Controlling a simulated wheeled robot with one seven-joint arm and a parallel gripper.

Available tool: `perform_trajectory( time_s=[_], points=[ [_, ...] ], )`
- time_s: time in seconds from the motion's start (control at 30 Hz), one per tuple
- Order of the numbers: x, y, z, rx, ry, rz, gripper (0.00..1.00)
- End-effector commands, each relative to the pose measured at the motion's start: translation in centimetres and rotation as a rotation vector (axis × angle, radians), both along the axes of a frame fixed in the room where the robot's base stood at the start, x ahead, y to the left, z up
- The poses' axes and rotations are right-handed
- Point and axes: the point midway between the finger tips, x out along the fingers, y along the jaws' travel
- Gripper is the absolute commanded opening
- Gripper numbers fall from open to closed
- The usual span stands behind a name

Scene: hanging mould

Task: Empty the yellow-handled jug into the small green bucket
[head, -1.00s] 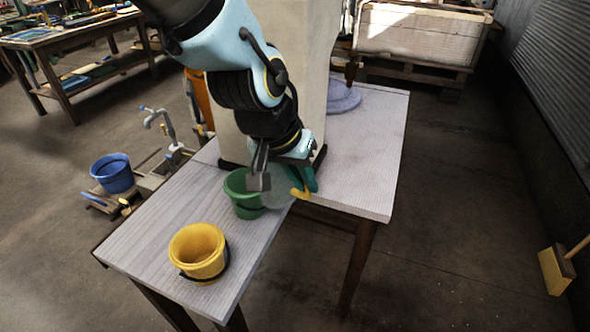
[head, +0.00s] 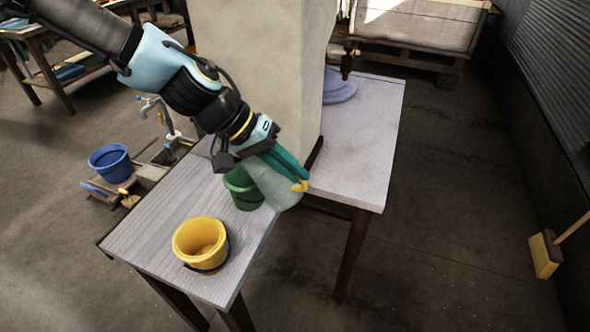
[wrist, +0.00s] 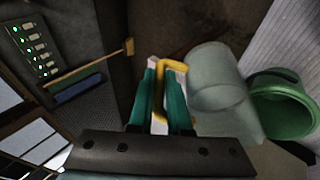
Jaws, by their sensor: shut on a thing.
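My gripper (wrist: 163,105) is shut on the yellow handle (wrist: 170,66) of a clear, translucent jug (wrist: 213,80). In the head view the jug (head: 276,187) is held near the table's right edge, in front of the green bucket and overlapping it. I cannot tell whether the jug is above the bucket or beside it, nor what it holds. The small green bucket (head: 242,196) stands on the table, partly hidden by the jug and gripper. In the wrist view the bucket (wrist: 284,108) is to the right of the jug.
A yellow bucket (head: 201,243) stands on the near part of the pale table (head: 150,222). A large pale block (head: 262,80) rises behind the green bucket. A blue bucket (head: 111,163) is at the left near a tap. A broom (head: 546,254) is at the right.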

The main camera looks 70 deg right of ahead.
Motion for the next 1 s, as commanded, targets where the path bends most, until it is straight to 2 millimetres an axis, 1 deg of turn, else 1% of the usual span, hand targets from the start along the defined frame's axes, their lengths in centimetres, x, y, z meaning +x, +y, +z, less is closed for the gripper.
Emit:
perform_trajectory(
  time_s=[0.47,1.0],
  points=[
    [1.0,-0.2,2.0,0.073,0.295,0.002,0.0],
    [3.0,-0.8,3.3,0.129,0.521,0.001,0.0]
  ],
)
